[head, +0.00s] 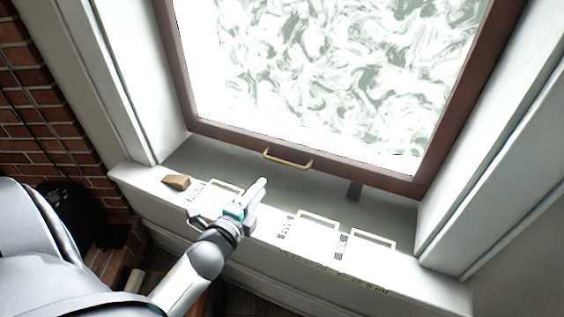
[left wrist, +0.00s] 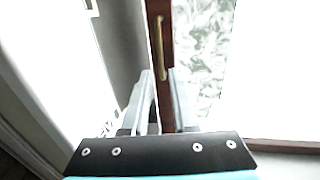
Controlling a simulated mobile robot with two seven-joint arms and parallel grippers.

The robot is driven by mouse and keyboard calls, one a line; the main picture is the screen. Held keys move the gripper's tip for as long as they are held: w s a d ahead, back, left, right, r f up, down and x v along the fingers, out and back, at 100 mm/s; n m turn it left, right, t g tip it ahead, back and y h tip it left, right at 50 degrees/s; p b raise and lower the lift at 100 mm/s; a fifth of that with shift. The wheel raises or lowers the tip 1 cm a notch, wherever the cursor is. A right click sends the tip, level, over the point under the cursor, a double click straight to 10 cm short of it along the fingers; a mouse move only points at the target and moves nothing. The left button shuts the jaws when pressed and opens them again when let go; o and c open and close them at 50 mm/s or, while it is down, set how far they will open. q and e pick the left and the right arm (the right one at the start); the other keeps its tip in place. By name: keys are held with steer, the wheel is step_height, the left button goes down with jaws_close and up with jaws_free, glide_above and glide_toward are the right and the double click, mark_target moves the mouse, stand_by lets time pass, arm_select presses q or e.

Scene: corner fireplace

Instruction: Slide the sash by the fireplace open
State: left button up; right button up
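The sash has a brown frame (head: 350,174) around bright, swirl-patterned glass (head: 340,70) in the head view. A brass bar handle (head: 287,158) sits on its bottom rail; in the left wrist view the handle (left wrist: 163,75) shows on the brown rail (left wrist: 158,30). My left gripper (head: 259,196) is over the front of the sill, on the near side of the handle and apart from it. In the left wrist view its fingers (left wrist: 161,85) are spread, with the rail and handle visible beyond the gap. Nothing is held. My right gripper is not in view.
A wooden wedge (head: 176,182) lies at the sill's left end. White side walls flank the window; brick (head: 30,130) is at left.

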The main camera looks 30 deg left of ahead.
arm_select(q)
steer(key=b, duration=0.1)
glide_toward(281, 163)
steer(key=shift+w+f, duration=0.15)
steer(key=shift+w, duration=0.35)
steer(key=shift+w+a+f+b, duration=0.1)
steer(key=shift+w+b, duration=0.25)
steer(key=shift+w, duration=0.2)
steer(key=b+x, duration=0.2)
steer(key=x, duration=0.5)
steer(key=shift+w+a+f+b, duration=0.1)
steer(key=shift+w+a+b, duration=0.1)
steer(key=shift+w+b, duration=0.35)
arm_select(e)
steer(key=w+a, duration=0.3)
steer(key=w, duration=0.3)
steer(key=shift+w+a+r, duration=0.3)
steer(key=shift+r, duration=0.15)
arm_select(q)
steer(key=shift+w, duration=0.15)
jaws_close()
